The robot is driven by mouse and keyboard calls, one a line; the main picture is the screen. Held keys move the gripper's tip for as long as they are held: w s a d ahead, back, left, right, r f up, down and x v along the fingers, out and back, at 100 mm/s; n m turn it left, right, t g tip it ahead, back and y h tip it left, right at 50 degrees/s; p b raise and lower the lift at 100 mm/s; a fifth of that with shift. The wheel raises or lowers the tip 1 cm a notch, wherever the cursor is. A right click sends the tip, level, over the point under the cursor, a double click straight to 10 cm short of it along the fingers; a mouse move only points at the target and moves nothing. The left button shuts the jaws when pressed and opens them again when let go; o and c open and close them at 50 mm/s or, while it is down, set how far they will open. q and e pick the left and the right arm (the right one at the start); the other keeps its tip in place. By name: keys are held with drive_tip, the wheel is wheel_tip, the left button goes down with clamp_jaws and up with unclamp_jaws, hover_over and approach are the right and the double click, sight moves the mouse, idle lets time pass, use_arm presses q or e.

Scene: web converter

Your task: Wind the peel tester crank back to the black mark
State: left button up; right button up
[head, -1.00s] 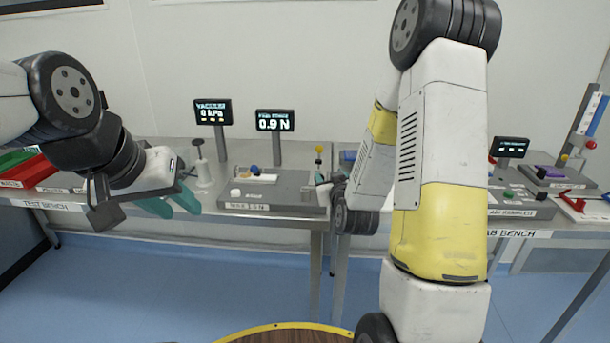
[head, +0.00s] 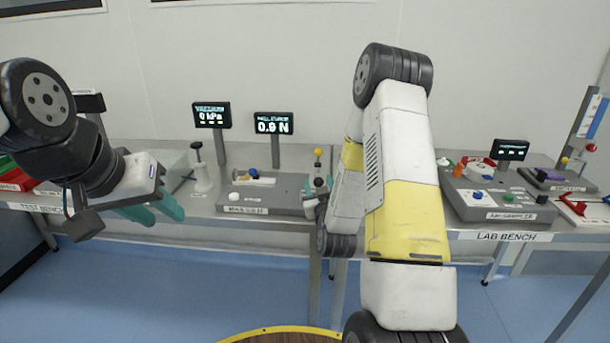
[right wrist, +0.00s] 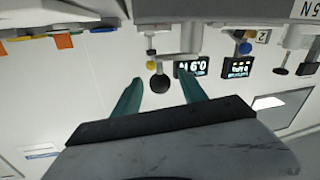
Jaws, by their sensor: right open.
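The peel tester (head: 285,195) is a grey unit on the middle bench, with a display (head: 274,123) reading 0.9 N. A yellow ball (head: 318,152) stands on a post at its right end, by my right gripper (head: 318,187). In the right wrist view, my right gripper (right wrist: 160,92) is open. A dark round knob (right wrist: 160,85) appears between its fingertips, apart from both fingers; the depth is unclear. I cannot make out the black mark. My left gripper (head: 155,211) hangs at the bench's front edge, fingers apart and empty.
An air sampler (head: 495,199) sits on the lab bench at right. Red and green bins (head: 14,179) are at far left. My right arm covers the space between benches.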

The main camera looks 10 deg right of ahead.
sight(317, 178)
drive_tip(key=shift+w+d, duration=0.2)
drive_tip(key=shift+w, duration=1.9)
clamp_jaws()
